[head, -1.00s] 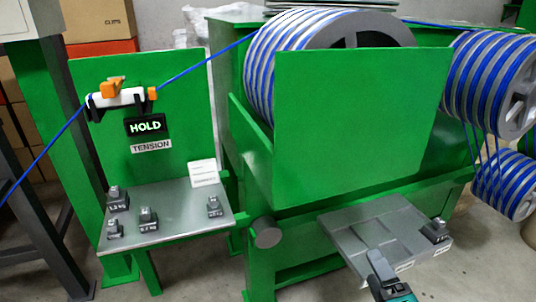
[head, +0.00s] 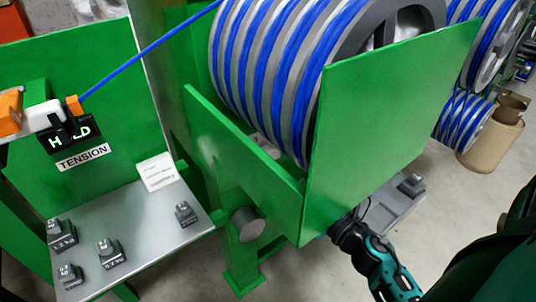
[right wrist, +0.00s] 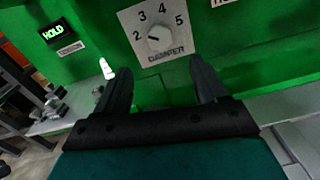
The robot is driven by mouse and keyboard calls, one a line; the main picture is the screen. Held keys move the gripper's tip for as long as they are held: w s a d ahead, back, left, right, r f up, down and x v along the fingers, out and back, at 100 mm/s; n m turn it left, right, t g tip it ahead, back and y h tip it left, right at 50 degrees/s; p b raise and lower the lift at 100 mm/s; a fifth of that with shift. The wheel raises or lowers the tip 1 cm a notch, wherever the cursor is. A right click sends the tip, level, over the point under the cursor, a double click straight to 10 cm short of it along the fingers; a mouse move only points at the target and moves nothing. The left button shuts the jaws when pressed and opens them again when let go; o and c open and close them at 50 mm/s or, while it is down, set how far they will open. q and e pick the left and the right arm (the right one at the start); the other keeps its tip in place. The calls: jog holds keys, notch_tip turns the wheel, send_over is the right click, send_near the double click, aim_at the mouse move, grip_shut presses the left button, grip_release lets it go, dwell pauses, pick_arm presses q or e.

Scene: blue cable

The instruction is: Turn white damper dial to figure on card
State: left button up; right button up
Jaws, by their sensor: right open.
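The damper dial (right wrist: 158,39) shows in the right wrist view on a green panel. It has a pale square plate marked 2, 3, 4, 5 and DAMPER. My left gripper is out of view.
A metal shelf (head: 148,225) holds several grey weights. A HOLD sign (head: 70,135) is on the board above. A large blue cable reel (head: 270,75) sits behind a green guard panel (head: 390,120). A round grey knob (head: 248,225) sticks out of the frame. A grey tray lies at right.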

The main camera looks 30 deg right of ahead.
jog(key=w+p, duration=0.1)
jog(key=w, duration=0.9)
jog(key=shift+w+a+p, duration=0.3)
jog(key=shift+w+p, duration=0.1)
jog(key=c, duration=1.1)
